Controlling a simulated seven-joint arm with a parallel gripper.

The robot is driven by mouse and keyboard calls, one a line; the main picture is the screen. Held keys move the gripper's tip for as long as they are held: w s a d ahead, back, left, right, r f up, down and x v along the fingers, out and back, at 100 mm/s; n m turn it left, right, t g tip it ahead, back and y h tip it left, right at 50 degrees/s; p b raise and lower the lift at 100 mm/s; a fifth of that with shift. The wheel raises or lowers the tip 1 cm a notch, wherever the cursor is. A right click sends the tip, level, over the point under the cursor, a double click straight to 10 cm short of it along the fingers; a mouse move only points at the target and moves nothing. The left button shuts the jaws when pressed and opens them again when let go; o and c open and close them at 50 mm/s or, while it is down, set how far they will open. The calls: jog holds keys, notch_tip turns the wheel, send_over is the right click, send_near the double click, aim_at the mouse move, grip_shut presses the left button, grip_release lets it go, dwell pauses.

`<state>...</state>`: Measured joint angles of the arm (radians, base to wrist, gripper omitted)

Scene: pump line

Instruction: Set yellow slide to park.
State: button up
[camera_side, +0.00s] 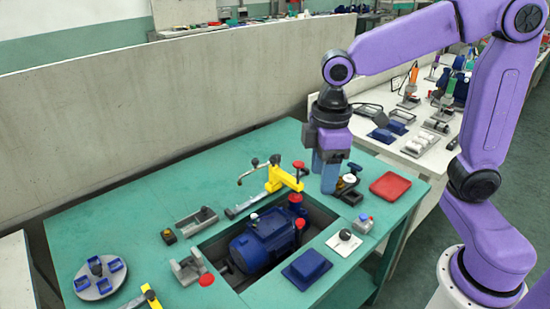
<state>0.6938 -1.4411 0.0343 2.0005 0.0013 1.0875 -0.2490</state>
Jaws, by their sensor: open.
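A yellow part (283,181) with red and black knobs stands on the green bench behind the pump opening, at the end of a grey rail (243,206). A second yellow part (152,299) shows at the bottom edge, partly cut off. I cannot tell for sure which is the yellow slide, and no park mark is readable. My gripper (328,186) points down just right of the first yellow part, low over the bench near a small white-and-black fitting. It is open; the gap between its fingers is not clear from this side.
A blue pump motor (262,243) sits in a sunken bay, with red-topped blue posts beside it. Around it are a grey bracket (190,268), a blue block (306,269), a white plate with a knob (344,242), a red tray (390,187) and a round grey tray (100,277).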

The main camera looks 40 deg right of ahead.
jog(key=w, duration=0.8)
jog(key=m, duration=0.2)
send_over(275, 157)
jog(key=f, duration=1.7)
jog(key=shift+w+f, duration=0.2)
jog(key=shift+f, duration=0.1)
grip_shut()
